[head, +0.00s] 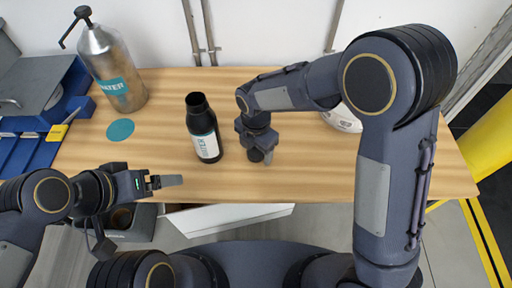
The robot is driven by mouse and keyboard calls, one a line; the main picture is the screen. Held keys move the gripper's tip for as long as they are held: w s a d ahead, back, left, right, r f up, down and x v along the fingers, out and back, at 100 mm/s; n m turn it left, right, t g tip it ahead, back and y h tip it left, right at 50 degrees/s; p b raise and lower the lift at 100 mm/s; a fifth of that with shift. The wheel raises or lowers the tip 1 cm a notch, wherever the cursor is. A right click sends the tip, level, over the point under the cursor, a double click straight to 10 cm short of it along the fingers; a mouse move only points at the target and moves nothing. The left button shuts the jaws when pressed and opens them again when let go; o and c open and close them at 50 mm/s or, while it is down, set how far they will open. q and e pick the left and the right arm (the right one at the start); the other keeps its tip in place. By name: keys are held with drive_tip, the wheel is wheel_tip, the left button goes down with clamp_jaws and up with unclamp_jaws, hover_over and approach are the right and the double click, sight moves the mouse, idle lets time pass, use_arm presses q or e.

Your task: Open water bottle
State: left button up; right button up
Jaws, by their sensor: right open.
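The black water bottle (207,145) with a white label stands upright on the wooden table. Its top shows a dark round mouth with no cap visible on it. My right gripper (262,156) points down close to the table, to the right of the bottle and apart from it. It is open. A small dark round piece (255,155), perhaps the cap, shows at its fingertips; the fingers partly hide it. My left gripper (168,181) is at the table's front edge, left of and nearer than the bottle, pointing right. Its finger gap is not clear.
A large metal water dispenser (122,85) stands at the back left of the table (330,180). A teal disc (120,130) lies in front of it. A white rounded object (343,121) is partly hidden behind my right arm. Blue bins (28,150) are at the left.

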sight(257, 150)
wheel_tip(257, 150, up, 12)
drive_tip(key=p, duration=0.1)
drive_tip(key=shift+d+r, duration=0.1)
drive_tip(key=shift+r, duration=0.05)
